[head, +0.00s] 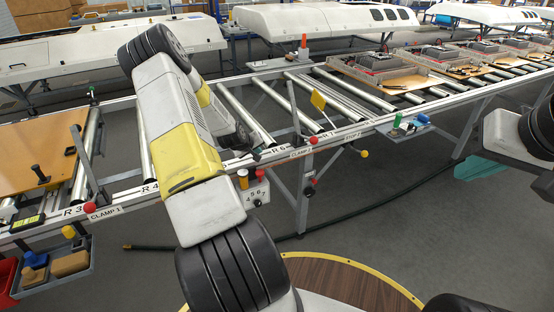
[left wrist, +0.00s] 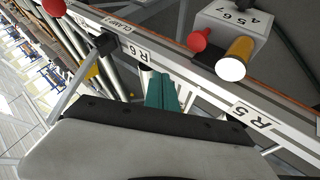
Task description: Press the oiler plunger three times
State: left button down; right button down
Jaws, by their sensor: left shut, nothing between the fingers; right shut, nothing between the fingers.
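No part is clearly recognisable as the oiler plunger. A small shelf (head: 408,129) on the right part of the conveyor rail holds a green, dark-topped upright piece (head: 397,120) and a blue piece (head: 422,118), too small to identify. An amber cylinder (head: 243,179) stands at the numbered box below the rail; it shows with a pale end in the left wrist view (left wrist: 236,58). My left gripper (head: 257,154) is near the rail by R 5 and R 6, left of the shelf. Its teal fingers (left wrist: 161,92) are together and empty. My right gripper is out of view.
The numbered box (head: 256,195) has a red knob (head: 260,174) and a dark dial. Yellow stop plate (head: 318,100) and clamp posts stand along the roller conveyor (head: 250,120). Trays with parts (head: 385,72) sit further right. A bin (head: 60,275) hangs at lower left.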

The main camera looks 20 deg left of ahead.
aim_at(261, 171)
pick_arm(q)
jog(key=shift+d+r, duration=0.1)
jog(key=shift+r, duration=0.4)
jog(key=shift+f, duration=4.4)
jog(key=shift+f, duration=0.15)
jog(key=shift+f, duration=0.3)
jog(key=shift+f, duration=1)
jog(key=shift+r, duration=1.45)
